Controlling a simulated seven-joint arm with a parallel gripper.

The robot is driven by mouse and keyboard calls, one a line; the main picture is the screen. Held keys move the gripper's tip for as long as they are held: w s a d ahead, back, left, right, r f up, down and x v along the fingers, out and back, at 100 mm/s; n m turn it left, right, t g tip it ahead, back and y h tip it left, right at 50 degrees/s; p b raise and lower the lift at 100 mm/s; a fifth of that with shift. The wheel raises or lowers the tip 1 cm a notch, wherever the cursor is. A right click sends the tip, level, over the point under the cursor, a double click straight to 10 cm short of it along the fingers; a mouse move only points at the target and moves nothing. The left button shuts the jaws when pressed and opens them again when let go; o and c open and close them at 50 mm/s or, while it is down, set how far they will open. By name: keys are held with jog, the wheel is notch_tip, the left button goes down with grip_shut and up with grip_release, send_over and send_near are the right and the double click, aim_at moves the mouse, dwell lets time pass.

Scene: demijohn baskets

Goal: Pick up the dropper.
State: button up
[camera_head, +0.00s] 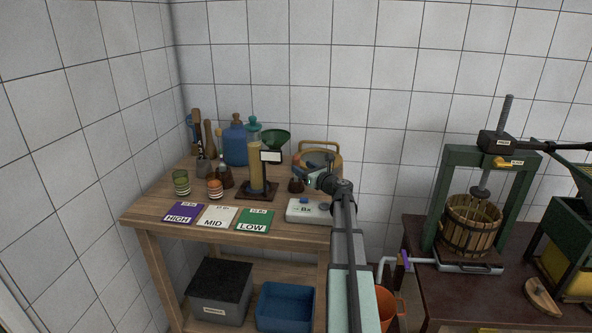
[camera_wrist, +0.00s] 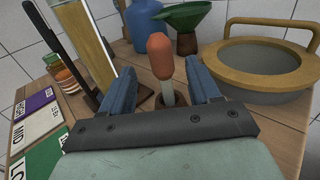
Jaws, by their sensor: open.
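The dropper (camera_wrist: 160,58) shows in the wrist view with an orange-red rubber bulb on top and a pale stem below. My gripper (camera_wrist: 158,78) is open, with one blue finger on each side of the dropper. I see no clear contact, and a gap shows on both sides. In the head view my gripper (camera_head: 316,170) is over the right part of the wooden table, and I cannot make out the dropper there.
A round pan with a wooden rim (camera_wrist: 262,58) is close on the right. A tall yellow cylinder (camera_wrist: 80,42) is close on the left. A blue demijohn (camera_head: 235,146) and green funnel (camera_head: 275,139) stand behind. HIGH, MID and LOW cards (camera_head: 217,217) and a white scale (camera_head: 307,211) lie in front.

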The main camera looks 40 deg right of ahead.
aim_at(298, 165)
jog(key=shift+w+d+f, duration=0.1)
jog(key=shift+w+f, duration=0.05)
jog(key=shift+w, duration=1.25)
jog(key=shift+w+f, duration=0.1)
jog(key=shift+w, duration=1.25)
jog(key=c, duration=1)
jog(key=shift+r, duration=0.15)
